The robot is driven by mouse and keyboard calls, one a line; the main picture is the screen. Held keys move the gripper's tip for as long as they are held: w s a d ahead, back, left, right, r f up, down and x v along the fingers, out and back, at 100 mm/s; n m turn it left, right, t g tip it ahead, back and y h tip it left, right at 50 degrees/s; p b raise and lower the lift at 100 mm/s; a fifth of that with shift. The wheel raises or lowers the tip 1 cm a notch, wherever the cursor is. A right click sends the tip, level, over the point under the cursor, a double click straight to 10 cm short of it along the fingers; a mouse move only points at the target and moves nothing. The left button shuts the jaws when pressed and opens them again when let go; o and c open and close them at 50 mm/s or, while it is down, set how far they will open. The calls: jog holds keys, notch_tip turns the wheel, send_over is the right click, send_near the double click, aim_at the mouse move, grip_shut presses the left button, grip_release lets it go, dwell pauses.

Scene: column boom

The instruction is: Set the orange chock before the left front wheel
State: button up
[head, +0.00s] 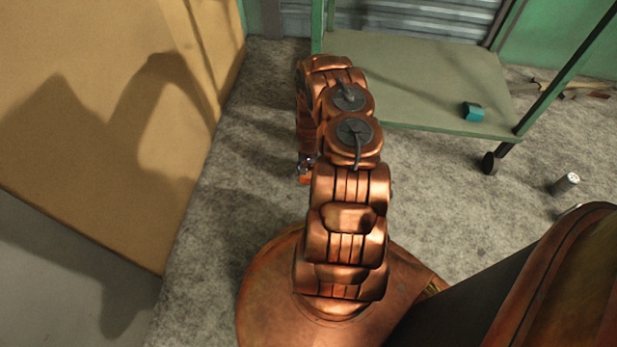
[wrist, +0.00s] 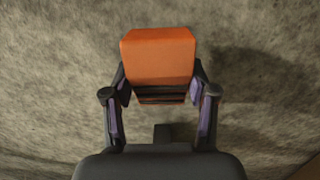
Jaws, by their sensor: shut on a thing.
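The orange chock (wrist: 158,58) sits between the two fingers of my gripper (wrist: 160,92) in the wrist view, and the gripper is shut on it. A shadow lies on the floor to the right of the chock; its height above the floor is hard to tell. In the head view a small orange part of the chock (head: 305,179) shows below my gripper (head: 307,163), left of my arm. The green cart (head: 420,80) stands behind my arm. One black caster (head: 490,163) shows at its near right corner. The near left corner and any wheel there are hidden by my arm.
A teal block (head: 473,111) lies on the cart's shelf. A large tan panel (head: 110,120) stands at the left. A small grey can (head: 566,184) and some wooden pieces (head: 570,90) lie on the floor at right. Bare floor lies between the panel and my arm.

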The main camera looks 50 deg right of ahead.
jog(key=shift+s+a+f+b, duration=0.1)
jog(key=shift+f+b, duration=0.95)
jog(key=shift+f, duration=0.7)
jog(key=shift+f, duration=0.1)
jog(key=o, duration=1.4)
